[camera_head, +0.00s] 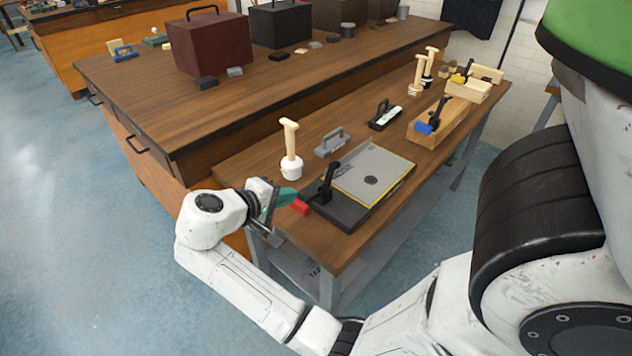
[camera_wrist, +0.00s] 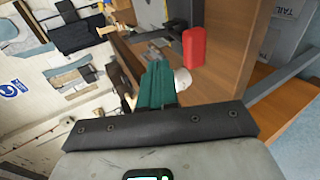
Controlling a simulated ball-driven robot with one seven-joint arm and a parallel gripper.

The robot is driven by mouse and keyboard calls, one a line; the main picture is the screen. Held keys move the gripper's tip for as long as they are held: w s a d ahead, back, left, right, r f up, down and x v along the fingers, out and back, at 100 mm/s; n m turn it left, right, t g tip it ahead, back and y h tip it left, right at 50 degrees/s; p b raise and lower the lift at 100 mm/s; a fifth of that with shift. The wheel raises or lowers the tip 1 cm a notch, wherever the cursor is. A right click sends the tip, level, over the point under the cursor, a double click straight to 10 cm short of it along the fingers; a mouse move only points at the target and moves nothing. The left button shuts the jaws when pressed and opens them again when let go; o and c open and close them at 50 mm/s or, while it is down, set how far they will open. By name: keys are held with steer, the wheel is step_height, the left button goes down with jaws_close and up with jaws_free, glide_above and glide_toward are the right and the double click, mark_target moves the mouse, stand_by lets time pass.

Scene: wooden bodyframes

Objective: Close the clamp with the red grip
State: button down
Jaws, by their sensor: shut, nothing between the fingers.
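The clamp with the red grip stands on a dark base (camera_head: 345,213) at the near end of the workbench; its black lever (camera_head: 326,186) is raised at a slant. Its red grip (camera_head: 300,207) points left toward my gripper. My gripper (camera_head: 294,196), with teal fingers, is shut and empty just left of the red grip. I cannot tell whether they touch. In the wrist view the red grip (camera_wrist: 193,46) shows to the right of and beyond the tips of my shut fingers (camera_wrist: 157,68).
A grey plate (camera_head: 372,172) lies on the clamp's base. A clamp with a blue grip (camera_head: 424,128) sits on a wooden block farther along. Bench edges lie close to my arm.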

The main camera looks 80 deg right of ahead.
step_height(320, 180, up, 2)
steer(key=g, duration=0.1)
steer(key=p, duration=0.1)
glide_toward(329, 171)
steer(key=shift+m+h, duration=0.3)
steer(key=shift+h, duration=0.1)
steer(key=x, duration=0.7)
steer(key=shift+a+f, duration=0.2)
steer(key=shift+f, duration=0.05)
